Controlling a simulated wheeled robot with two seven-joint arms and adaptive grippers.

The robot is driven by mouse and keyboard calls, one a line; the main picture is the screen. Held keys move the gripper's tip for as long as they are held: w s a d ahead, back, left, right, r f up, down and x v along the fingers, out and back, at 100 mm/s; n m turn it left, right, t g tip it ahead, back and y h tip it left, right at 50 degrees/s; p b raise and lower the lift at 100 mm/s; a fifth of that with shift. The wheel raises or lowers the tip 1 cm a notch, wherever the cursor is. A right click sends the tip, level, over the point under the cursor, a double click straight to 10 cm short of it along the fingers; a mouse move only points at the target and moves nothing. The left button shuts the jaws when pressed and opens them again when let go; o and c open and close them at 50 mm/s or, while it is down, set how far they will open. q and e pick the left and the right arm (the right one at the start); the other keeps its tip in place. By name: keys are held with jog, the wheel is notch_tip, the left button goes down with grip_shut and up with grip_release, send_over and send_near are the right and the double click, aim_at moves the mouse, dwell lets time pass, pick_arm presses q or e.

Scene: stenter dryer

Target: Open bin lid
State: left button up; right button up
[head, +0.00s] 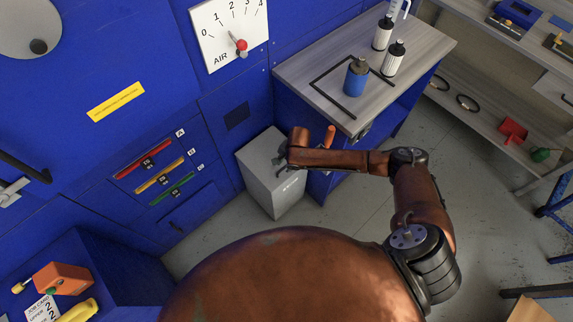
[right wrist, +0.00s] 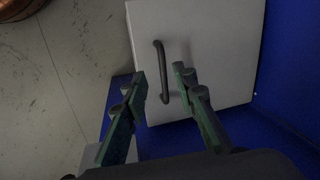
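The bin is a light grey box (head: 277,196) standing on the floor against the blue machine, beside the workbench. Its lid (head: 256,153) looks closed in the head view, with my right arm over part of it. In the right wrist view the pale square lid (right wrist: 205,40) carries a dark bar handle (right wrist: 161,72). My right gripper (head: 280,163) is above the lid. In the wrist view its two green-padded fingers (right wrist: 158,74) are apart, one on each side of the handle in the picture. I cannot tell whether they touch it. My left gripper is not in view.
A workbench (head: 420,42) with a blue canister (head: 356,77) and white bottles (head: 393,59) stands right behind the bin. The blue machine wall borders the bin at left. Grey floor (head: 340,225) is clear in front.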

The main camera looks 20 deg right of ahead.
aim_at(286, 166)
jog(key=shift+m, duration=0.9)
jog(key=f+b, duration=0.1)
jog(key=f, duration=0.1)
jog(key=w+d+f+b, duration=0.1)
jog(key=f, duration=0.1)
jog(key=w+f, duration=0.1)
jog(key=f, duration=0.1)
jog(key=shift+w+d+b, duration=0.25)
jog(key=shift+d+b, duration=0.1)
jog(key=shift+b, duration=0.05)
jog(key=shift+c, duration=0.4)
grip_shut()
